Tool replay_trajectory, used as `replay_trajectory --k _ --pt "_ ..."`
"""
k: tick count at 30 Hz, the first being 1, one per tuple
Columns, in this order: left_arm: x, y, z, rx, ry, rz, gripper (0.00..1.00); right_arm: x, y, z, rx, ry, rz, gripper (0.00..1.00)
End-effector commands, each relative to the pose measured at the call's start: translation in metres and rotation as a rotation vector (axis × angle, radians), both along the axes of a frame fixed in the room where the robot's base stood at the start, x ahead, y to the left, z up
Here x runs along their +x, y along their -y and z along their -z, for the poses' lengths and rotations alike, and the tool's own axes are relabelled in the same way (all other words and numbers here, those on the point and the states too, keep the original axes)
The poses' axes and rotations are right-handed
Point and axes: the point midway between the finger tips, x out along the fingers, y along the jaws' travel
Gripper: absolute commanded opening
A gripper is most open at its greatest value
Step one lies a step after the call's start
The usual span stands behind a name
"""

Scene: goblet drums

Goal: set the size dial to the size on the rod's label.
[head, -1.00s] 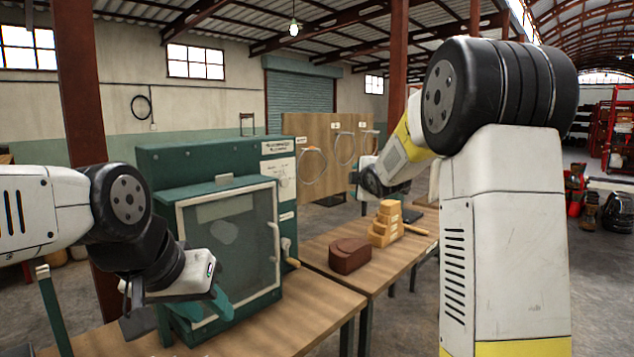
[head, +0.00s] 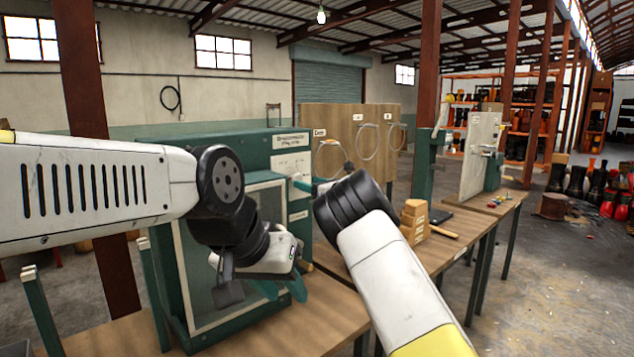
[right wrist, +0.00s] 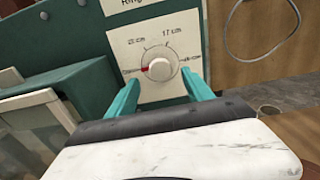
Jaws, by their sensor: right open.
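The size dial (right wrist: 159,69) is a white round knob on a white plate with size marks; "17 cm" reads at upper right, and the other marks are blurred. Its red pointer points left, to the lower left mark. My right gripper (right wrist: 160,82) is open, its teal fingers reaching toward the dial's lower left and lower right. I cannot tell whether they touch it. In the head view the dial's panel (head: 291,164) is on the green machine (head: 262,155). My left gripper (head: 282,288) looks open and empty before the machine's windowed door. I cannot make out the rod or its label.
A wooden board (head: 350,125) with wire hoops stands behind the machine. Stepped wooden blocks (head: 413,222) are on the bench to the right. My right forearm covers part of that bench. The front bench top (head: 320,320) is mostly clear.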

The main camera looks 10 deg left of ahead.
Motion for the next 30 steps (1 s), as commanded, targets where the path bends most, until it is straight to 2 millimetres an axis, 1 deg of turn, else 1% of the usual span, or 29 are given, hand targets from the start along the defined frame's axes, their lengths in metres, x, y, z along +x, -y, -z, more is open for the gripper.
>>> replay_trajectory --k 3,9,13,20,23,27,29,30 --pt "0.000 0.000 0.000 0.000 0.000 0.000 0.36 0.011 -0.015 0.001 0.000 0.000 -0.001 0.60" --pt "0.000 0.000 0.000 0.000 0.000 0.000 0.36 0.023 -0.028 0.000 0.002 -0.001 0.002 0.60" --pt "0.000 0.000 0.000 0.000 0.000 0.000 0.36 0.026 -0.031 0.000 0.003 -0.003 0.003 0.60" --pt "0.000 0.000 0.000 0.000 0.000 0.000 0.36 0.026 -0.032 0.000 0.004 -0.003 0.004 0.60" --pt "0.000 0.000 0.000 0.000 0.000 0.000 0.36 0.026 -0.032 0.000 0.004 -0.003 0.003 0.42" --pt "0.000 0.000 0.000 0.000 0.000 0.000 0.36 0.026 -0.032 0.000 0.004 -0.003 0.003 0.15" --pt "0.000 0.000 0.000 0.000 0.000 0.000 0.36 0.026 -0.032 0.000 0.004 -0.003 0.003 0.03" --pt "0.000 0.000 0.000 0.000 0.000 0.000 0.36 0.026 -0.032 0.000 0.004 -0.003 0.003 0.00"
